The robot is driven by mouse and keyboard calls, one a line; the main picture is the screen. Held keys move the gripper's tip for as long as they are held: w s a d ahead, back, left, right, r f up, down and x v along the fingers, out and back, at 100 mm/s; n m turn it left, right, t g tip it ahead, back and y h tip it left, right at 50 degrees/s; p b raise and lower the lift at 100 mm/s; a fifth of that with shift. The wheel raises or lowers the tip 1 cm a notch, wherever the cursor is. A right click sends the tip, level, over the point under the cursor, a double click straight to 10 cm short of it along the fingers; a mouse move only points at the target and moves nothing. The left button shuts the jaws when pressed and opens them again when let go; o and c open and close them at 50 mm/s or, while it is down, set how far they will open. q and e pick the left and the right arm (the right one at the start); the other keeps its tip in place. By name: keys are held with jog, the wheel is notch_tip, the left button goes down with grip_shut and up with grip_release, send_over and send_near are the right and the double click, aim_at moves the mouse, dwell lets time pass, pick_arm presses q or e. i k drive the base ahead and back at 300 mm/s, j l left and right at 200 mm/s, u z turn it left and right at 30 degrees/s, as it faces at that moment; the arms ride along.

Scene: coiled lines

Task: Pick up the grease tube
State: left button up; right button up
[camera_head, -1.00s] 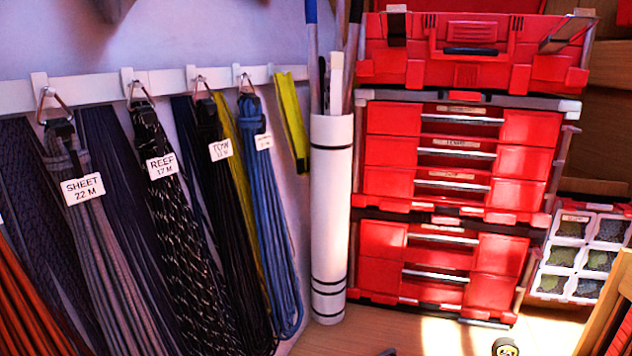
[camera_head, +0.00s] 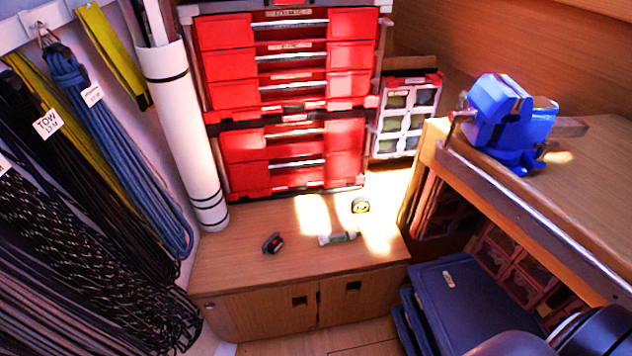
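A small pale tube with a greenish middle, which looks like the grease tube (camera_head: 338,238), lies on its side on the wooden cabinet top (camera_head: 230,275). It lies partly in a bright sunlit patch, and its label is too small to read. Neither of my grippers shows in the head view.
Red drawer cases (camera_head: 290,155) stand behind. A blue vise (camera_head: 500,115) sits on the right bench. Coiled ropes (camera_head: 120,160) hang at left.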

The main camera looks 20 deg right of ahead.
aim_at(336, 237)
jog(key=z, duration=0.9)
jog(key=i, duration=0.15)
